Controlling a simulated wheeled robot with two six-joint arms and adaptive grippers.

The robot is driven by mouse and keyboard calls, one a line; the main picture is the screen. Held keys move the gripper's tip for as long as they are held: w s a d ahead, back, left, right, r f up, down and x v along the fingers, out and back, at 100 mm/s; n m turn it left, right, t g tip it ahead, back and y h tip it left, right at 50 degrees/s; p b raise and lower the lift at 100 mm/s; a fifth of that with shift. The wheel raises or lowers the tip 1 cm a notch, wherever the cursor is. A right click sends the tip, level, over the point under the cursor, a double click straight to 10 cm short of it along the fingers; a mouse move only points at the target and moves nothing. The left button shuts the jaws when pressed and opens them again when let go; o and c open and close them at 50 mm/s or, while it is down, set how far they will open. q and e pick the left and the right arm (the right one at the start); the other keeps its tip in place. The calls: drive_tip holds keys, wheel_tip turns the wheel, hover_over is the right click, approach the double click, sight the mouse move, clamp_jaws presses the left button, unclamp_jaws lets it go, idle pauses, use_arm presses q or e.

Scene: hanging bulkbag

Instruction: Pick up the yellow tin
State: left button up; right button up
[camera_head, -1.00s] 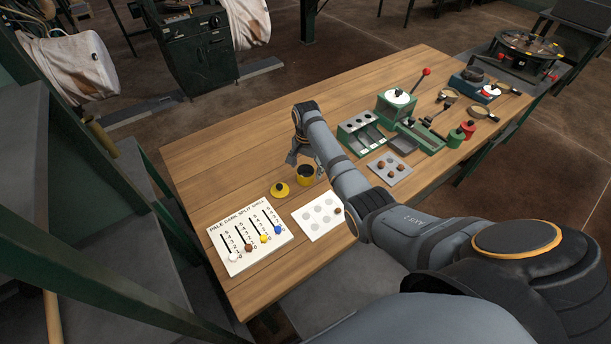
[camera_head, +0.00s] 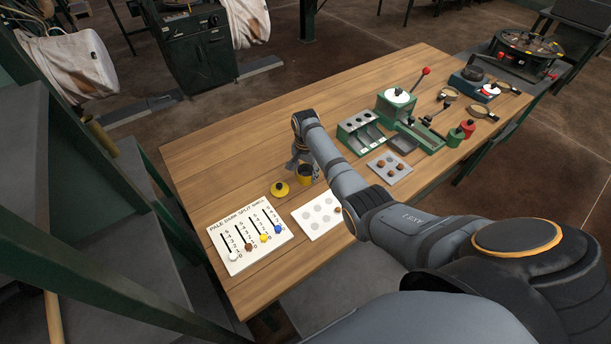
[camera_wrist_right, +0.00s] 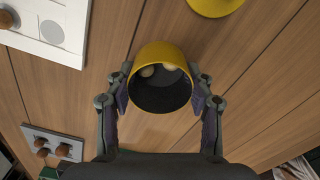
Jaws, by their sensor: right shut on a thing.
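The yellow tin (camera_head: 305,177) is an open cup with a dark inside. In the right wrist view the tin (camera_wrist_right: 161,62) sits between the fingers of my right gripper (camera_wrist_right: 161,95), with a pad against each side. Pale round things lie inside it. In the head view my right gripper (camera_head: 301,160) is at the tin, and part of the tin is hidden behind it. I cannot tell whether the tin is on the table or just off it. The yellow lid (camera_head: 280,189) with a dark knob lies on the table left of the tin. My left gripper is not in view.
A white board with sliders (camera_head: 250,236) and a white card with grey circles (camera_head: 319,215) lie near the tin. A grey tray with brown balls (camera_head: 389,168), a green rack (camera_head: 361,133) and a green press (camera_head: 403,105) stand to the right. The table's far left is clear.

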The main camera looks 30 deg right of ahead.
sight(306, 166)
drive_tip(key=shift+r, duration=0.5)
wheel_tip(306, 166, up, 2)
drive_tip(key=shift+r, duration=0.15)
drive_tip(key=s+r+p, duration=0.2)
drive_tip(key=s+r, duration=0.3)
drive_tip(key=s, duration=0.2)
drive_tip(key=s+a+r+p, duration=0.1)
drive_tip(key=s+r+p, duration=0.2)
drive_tip(key=s, duration=0.4)
drive_tip(key=shift+r, duration=0.85)
drive_tip(key=shift+a, duration=0.1)
